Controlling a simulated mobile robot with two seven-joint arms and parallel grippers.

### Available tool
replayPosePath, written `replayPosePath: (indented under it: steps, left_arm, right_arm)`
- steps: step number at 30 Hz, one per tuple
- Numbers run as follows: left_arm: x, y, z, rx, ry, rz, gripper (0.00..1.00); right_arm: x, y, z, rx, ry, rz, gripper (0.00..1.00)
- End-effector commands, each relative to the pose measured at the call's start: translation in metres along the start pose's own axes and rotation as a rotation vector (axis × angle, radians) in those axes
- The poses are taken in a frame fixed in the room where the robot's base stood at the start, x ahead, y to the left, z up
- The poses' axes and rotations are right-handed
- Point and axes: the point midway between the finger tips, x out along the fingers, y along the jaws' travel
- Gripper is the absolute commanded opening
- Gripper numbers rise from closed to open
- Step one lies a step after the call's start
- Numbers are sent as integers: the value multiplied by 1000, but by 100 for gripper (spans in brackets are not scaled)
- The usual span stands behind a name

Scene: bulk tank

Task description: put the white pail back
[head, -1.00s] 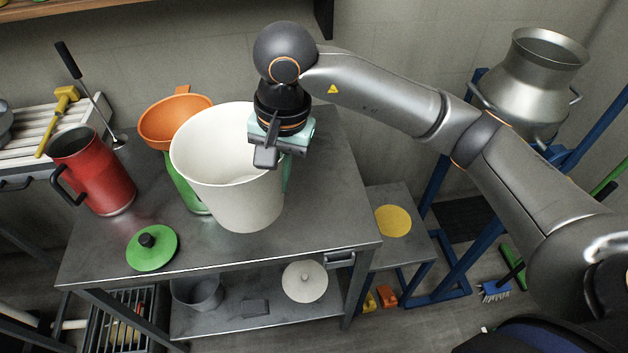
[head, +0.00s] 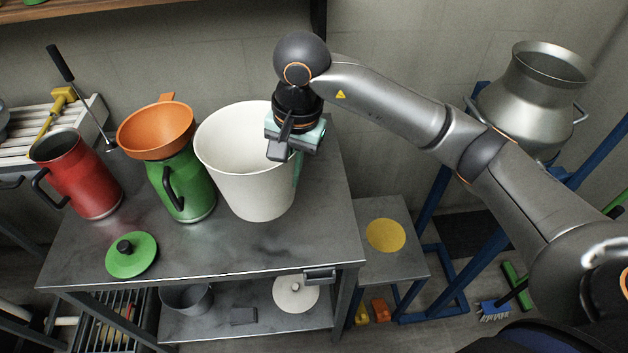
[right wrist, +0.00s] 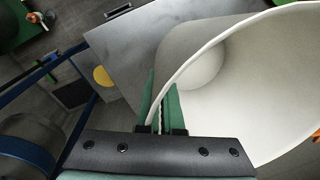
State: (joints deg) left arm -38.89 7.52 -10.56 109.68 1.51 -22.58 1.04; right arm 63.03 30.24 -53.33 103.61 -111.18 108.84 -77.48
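The white pail (head: 245,165) is upright over the right part of the steel table, beside the green jug. My right gripper (head: 290,152) is at the right of its rim. In the right wrist view the two green fingers of my right gripper (right wrist: 160,110) have the wall of the pail (right wrist: 235,75) between them, one inside and one outside. The gripper is shut on the rim. I cannot tell whether the pail's base touches the table. My left gripper is not in view.
On the table (head: 300,235) stand a green jug (head: 190,185) with an orange funnel (head: 156,128), a red jug (head: 80,175) and a green lid (head: 132,256). A low stand (head: 400,265) with a yellow disc (head: 386,235) is at right, near a metal can (head: 530,100).

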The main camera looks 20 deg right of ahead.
Motion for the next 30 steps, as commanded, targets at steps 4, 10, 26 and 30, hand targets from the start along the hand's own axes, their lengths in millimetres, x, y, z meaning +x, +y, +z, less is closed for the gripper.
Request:
replayPosePath:
  steps: [4,10,26,30]
  left_arm:
    - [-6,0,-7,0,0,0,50]
    - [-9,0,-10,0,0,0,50]
    - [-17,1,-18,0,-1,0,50]
    - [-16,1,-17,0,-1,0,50]
  right_arm:
    - [14,13,-38,8,-2,2,0]
    - [49,25,-68,2,-4,2,0]
    - [101,36,-88,-2,-3,-2,0]
    - [105,37,-89,-2,1,-2,0]
